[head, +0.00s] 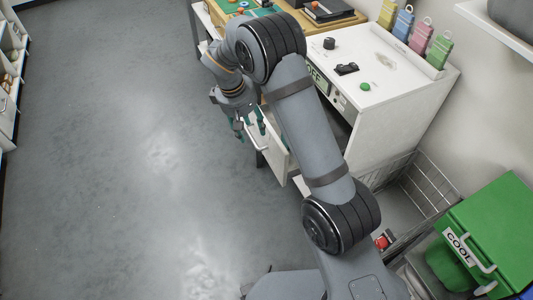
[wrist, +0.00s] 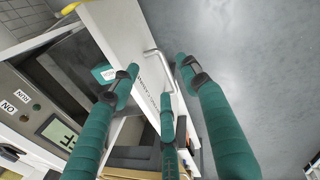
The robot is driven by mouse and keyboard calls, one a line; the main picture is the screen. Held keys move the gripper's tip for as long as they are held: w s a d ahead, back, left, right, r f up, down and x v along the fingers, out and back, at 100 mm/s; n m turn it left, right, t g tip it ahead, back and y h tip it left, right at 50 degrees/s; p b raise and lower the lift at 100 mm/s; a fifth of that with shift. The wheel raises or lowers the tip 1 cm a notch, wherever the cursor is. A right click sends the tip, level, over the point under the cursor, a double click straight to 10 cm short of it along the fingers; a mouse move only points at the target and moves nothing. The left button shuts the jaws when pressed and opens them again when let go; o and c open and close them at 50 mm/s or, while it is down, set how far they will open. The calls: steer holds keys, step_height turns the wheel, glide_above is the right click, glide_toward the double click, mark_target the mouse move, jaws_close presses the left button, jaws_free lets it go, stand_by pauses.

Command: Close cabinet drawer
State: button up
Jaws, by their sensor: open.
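The white cabinet (head: 400,110) stands at the right in the head view, with its drawer (head: 272,150) pulled out toward the floor area. The drawer front (wrist: 122,35) also shows in the wrist view, with lettering and a metal bar handle (wrist: 160,66) on it. My gripper (head: 250,123) has green fingers and is open beside the drawer front. In the wrist view my gripper (wrist: 156,88) has its fingers spread, with the handle showing between them. I cannot tell whether any finger touches the drawer. My arm hides part of the drawer and cabinet front.
A wire basket (head: 413,190) and a green box (head: 495,230) stand right of the cabinet. Coloured tags (head: 420,40) line the cabinet's back edge. A green button (head: 365,87) and dark items lie on its top. The grey floor (head: 120,170) at left is clear.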

steer(key=s+n, duration=0.2)
steer(key=n, duration=0.2)
steer(key=s+a+f+n+h, duration=0.1)
steer(key=s+n, duration=0.1)
steer(key=n, duration=0.2)
steer(key=s+a+f+n, duration=0.1)
steer(key=s+n, duration=0.2)
steer(key=n, duration=0.1)
steer(key=shift+s+f+n+h+p, duration=0.1)
steer(key=shift+n+h+p, duration=0.25)
steer(key=shift+n+h, duration=0.05)
steer(key=c, duration=0.5)
steer(key=shift+s+f+n, duration=0.15)
steer(key=shift+n, duration=0.25)
steer(key=shift+c, duration=0.6)
steer(key=shift+d+f, duration=0.15)
steer(key=shift+f, duration=0.1)
steer(key=shift+c, duration=0.7)
steer(key=x, duration=0.9)
steer(key=shift+d+f+b, duration=0.15)
steer(key=shift+b, duration=0.15)
jaws_close()
steer(key=d, duration=0.1)
steer(key=w+d, duration=0.1)
steer(key=d+p, duration=0.1)
steer(key=shift+w+d, duration=0.3)
steer(key=shift+w, duration=0.05)
